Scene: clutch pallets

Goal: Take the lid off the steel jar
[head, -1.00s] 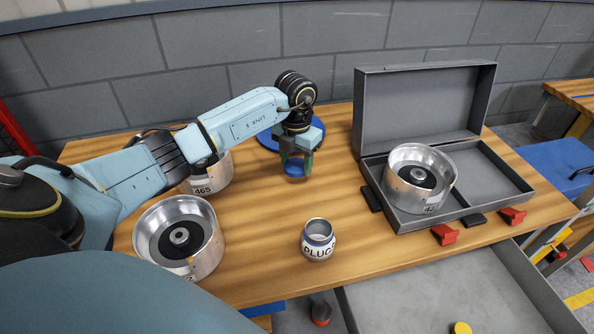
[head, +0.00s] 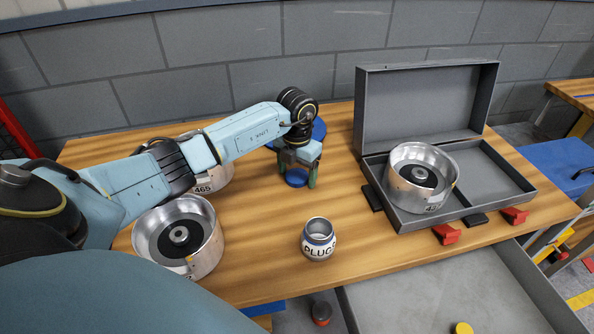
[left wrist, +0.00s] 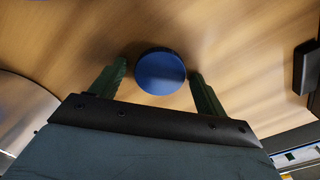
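In the left wrist view a gap shows between the lid and each finger. My right gripper is in neither view.
Metal drums (head: 178,238) stand at the left, partly behind my left arm. A grey open case (head: 495,190) holds another drum (head: 420,178) at the right. Wood between lid and jar is clear.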

